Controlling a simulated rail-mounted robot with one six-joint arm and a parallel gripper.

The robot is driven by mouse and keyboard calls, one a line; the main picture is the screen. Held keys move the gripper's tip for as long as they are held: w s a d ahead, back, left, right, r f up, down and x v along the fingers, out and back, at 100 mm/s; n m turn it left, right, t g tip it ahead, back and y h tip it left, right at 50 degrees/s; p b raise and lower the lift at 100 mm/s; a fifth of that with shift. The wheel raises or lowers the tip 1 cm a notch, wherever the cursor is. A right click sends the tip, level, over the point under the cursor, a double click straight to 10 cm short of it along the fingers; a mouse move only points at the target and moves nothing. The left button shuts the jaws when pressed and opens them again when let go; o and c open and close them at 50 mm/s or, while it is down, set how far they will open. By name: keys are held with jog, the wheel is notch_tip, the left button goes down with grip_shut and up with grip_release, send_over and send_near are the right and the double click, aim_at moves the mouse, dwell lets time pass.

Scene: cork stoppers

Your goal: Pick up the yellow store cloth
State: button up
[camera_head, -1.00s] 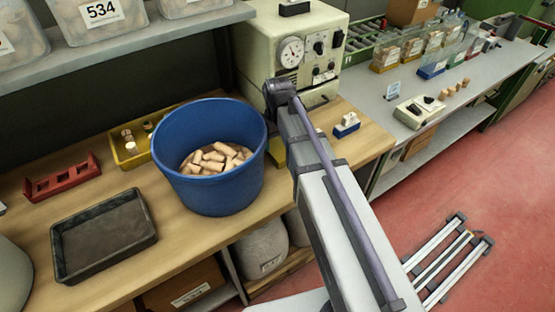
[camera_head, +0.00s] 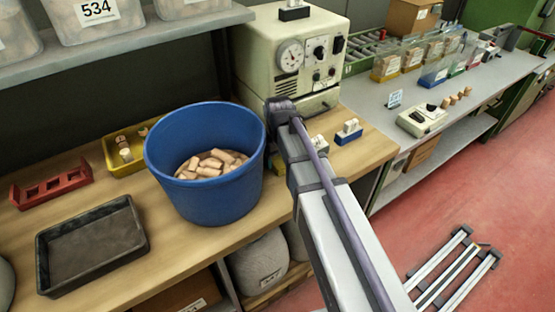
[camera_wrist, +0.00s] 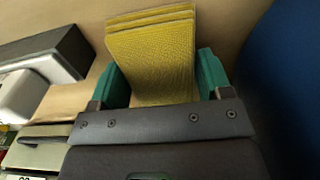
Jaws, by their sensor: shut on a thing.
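The yellow store cloth (camera_wrist: 152,55) is a folded, textured stack in the middle of the wrist view. My gripper (camera_wrist: 163,78) has its teal fingers on either side of the cloth and is shut on it. The cloth's far end sticks out beyond the fingertips over the wooden bench. In the head view only a small yellow patch of the cloth (camera_head: 280,162) shows, between the blue tub and my arm. My arm hides the fingers there.
The blue tub (camera_head: 205,195) with corks stands close beside the cloth. The cream machine (camera_head: 290,55) stands behind. A small blue-and-white block (camera_head: 348,132) lies on the bench to the right. A black tray (camera_head: 92,250), red rack (camera_head: 50,187) and yellow bin (camera_head: 128,168) are left.

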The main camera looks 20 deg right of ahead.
jog(key=shift+r, duration=0.1)
notch_tip(320, 180, up, 28)
jog(key=p, duration=2.8)
